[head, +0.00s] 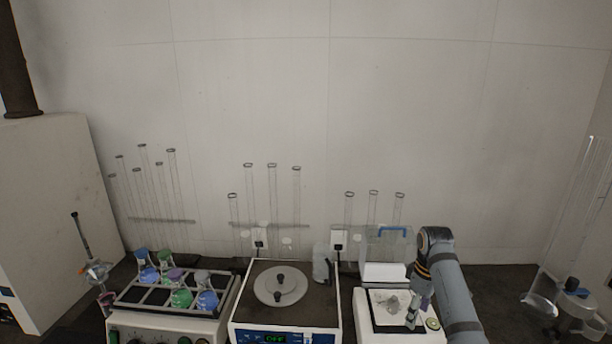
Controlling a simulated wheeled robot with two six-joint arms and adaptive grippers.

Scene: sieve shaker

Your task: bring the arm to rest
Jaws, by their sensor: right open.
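My right arm (455,295) rises from the bottom right of the head view and bends down at its wrist. My right gripper (411,322) points down over the white device with a dark top (380,321) at the lower right. The gripper is small here, and it is open. A pale, clear item (391,303) lies just left of the gripper on that device. I cannot tell whether the two touch. My left gripper is not in view.
A sieve shaker-like box with a round lid (280,284) stands at the centre. A shaker with several coloured flasks (180,299) is to its left. A clear box with a blue handle (387,268) stands behind my gripper. Tall glass tubes line the wall, which is clear above.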

